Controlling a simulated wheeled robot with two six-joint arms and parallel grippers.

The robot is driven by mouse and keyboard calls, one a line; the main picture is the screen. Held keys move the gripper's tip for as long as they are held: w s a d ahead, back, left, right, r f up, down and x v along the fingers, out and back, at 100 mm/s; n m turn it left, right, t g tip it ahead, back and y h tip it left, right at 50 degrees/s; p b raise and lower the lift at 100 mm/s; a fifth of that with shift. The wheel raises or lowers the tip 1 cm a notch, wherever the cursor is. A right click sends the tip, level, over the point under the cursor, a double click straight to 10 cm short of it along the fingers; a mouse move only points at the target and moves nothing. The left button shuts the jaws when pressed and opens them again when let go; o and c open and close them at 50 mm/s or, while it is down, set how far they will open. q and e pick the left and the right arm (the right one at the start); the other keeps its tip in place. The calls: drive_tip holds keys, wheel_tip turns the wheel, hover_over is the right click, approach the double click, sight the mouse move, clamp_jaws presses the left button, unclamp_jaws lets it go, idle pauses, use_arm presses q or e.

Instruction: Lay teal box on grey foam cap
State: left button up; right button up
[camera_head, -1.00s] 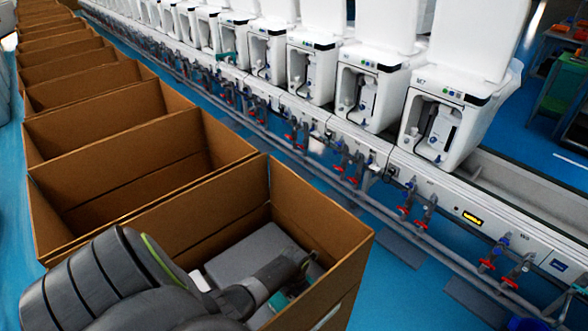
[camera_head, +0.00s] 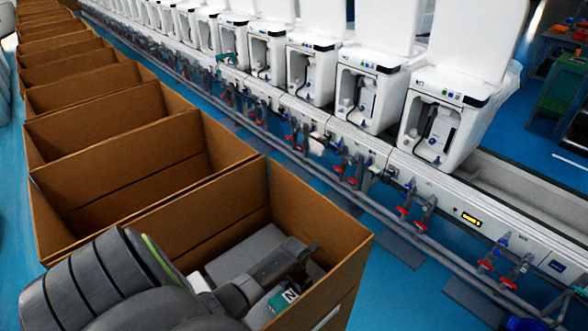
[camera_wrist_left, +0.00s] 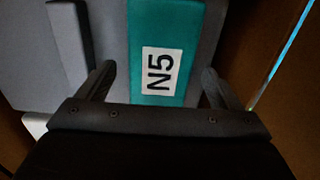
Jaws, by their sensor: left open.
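The teal box (camera_head: 283,298) with a white label lies inside the nearest cardboard box, at the right end of the grey foam cap (camera_head: 232,262). In the left wrist view the teal box (camera_wrist_left: 165,25) reads "N5" and lies against the grey foam (camera_wrist_left: 105,35). My left gripper (camera_head: 300,258) is above and beside the box in the head view. In the wrist view the left gripper (camera_wrist_left: 158,70) is open, a finger on each side of the teal box with gaps. My arm hides part of the foam and the box's left side. My right gripper is not in view.
The nearest cardboard box's walls (camera_head: 325,235) rise around the foam and my arm. More open cardboard boxes (camera_head: 125,185) run in a row behind.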

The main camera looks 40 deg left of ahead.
sight(294, 292)
use_arm(q)
wheel_tip(294, 292, up, 6)
drive_tip(key=shift+f+p, duration=0.25)
drive_tip(key=shift+p, duration=0.7)
drive_tip(key=shift+r+p, duration=0.9)
drive_tip(key=shift+p, duration=0.05)
drive_tip(key=shift+f, duration=0.1)
